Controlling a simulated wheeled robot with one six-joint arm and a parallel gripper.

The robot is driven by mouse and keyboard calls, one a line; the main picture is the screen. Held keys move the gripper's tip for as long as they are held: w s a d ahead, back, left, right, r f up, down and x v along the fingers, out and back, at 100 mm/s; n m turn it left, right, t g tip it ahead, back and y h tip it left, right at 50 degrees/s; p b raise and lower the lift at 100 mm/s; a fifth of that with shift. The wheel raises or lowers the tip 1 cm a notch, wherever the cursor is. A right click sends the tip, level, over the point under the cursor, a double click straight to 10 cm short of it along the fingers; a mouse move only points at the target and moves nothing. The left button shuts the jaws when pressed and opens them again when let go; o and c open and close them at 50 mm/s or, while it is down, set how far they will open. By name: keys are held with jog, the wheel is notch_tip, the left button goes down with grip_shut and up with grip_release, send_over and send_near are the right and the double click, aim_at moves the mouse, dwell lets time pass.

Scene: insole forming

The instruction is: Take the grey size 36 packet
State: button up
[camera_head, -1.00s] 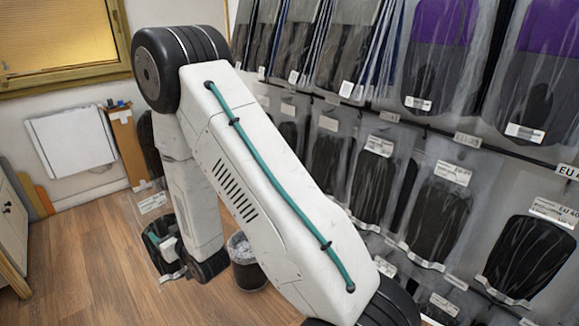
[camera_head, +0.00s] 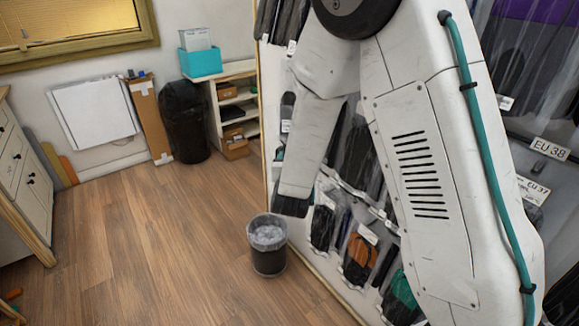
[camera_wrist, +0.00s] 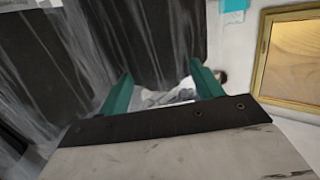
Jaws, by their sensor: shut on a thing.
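My gripper (camera_wrist: 162,90) shows in the wrist view as two teal fingers, set apart and shut on a packet. Clear, crumpled plastic (camera_wrist: 170,97) shows between the fingertips, but the held packet's outline, label and size cannot be made out. Dark panels under shiny clear plastic (camera_wrist: 150,35) fill the view behind the fingers; I cannot tell which of them is in the grip and which hang on the rack. In the head view my arm covers much of the rack, and the fingers and held packet cannot be made out. No size 36 label is readable.
A rack panel (camera_head: 268,120) holds several bagged insoles, with an EU 38 label (camera_head: 551,149) at right. A bin (camera_head: 268,245) stands on the floor near its left edge. A black bag (camera_head: 184,120) and shelf (camera_head: 240,95) are behind. The wooden floor (camera_head: 150,240) at left is clear.

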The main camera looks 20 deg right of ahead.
jog(key=s+a+r+m+g+h, duration=0.3)
jog(key=s+a+m+h, duration=0.1)
jog(key=s, duration=0.2)
jog(key=s+a+r+m+g+h, duration=0.3)
jog(key=s+h, duration=0.1)
jog(key=s, duration=0.2)
jog(key=w+d, duration=0.2)
jog(key=d, duration=0.5)
jog(key=shift+w+d+r, duration=0.2)
dwell(0.3)
